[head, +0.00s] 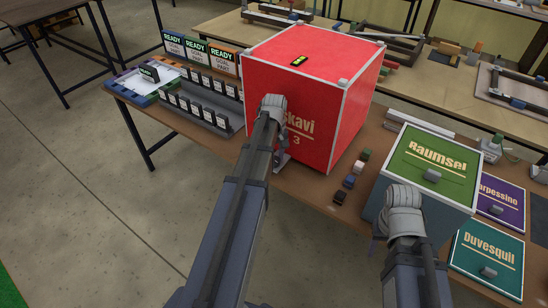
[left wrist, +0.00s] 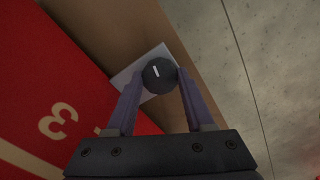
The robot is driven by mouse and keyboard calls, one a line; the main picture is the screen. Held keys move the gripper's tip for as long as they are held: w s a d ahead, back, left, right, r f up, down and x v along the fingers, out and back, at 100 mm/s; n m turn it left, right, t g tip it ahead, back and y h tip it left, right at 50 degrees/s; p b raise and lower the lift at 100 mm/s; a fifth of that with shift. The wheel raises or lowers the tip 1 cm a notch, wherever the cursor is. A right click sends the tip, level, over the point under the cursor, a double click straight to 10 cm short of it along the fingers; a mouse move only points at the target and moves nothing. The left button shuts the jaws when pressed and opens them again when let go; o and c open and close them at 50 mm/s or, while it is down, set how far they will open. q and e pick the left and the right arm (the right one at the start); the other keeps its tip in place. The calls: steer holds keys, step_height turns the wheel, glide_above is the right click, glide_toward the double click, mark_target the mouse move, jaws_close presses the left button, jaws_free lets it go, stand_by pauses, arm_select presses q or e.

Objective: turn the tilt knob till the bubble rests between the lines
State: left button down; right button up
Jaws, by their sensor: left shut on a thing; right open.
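The dark round tilt knob (left wrist: 159,74) with a white pointer mark sits on a pale square plate in the left wrist view. My left gripper (left wrist: 155,80) is shut on it, one finger on each side. In the head view my left wrist (head: 273,106) hides most of the knob. The big red box (head: 300,95) stands beside it. A small black level with a yellow-green window (head: 299,60) lies on the box's top; the bubble and lines are too small to read. My right gripper (head: 378,230) is open, low in front of the green-lidded box, partly hidden by its wrist.
A green-lidded box (head: 430,160) stands at the right, with purple (head: 503,205) and teal (head: 488,262) panels beside it. Small colored blocks (head: 350,181) lie between the boxes. Racks of dark cards (head: 203,108) and READY signs (head: 195,50) stand at the left.

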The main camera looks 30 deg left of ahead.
mark_target(275, 160)
arm_select(q)
steer(key=shift+c, duration=1.4)
jaws_free()
steer(key=shift+r, duration=0.15)
step_height(275, 160, up, 8)
steer(key=p, duration=0.8)
steer(key=shift+f, duration=0.2)
steer(key=shift+d, duration=0.1)
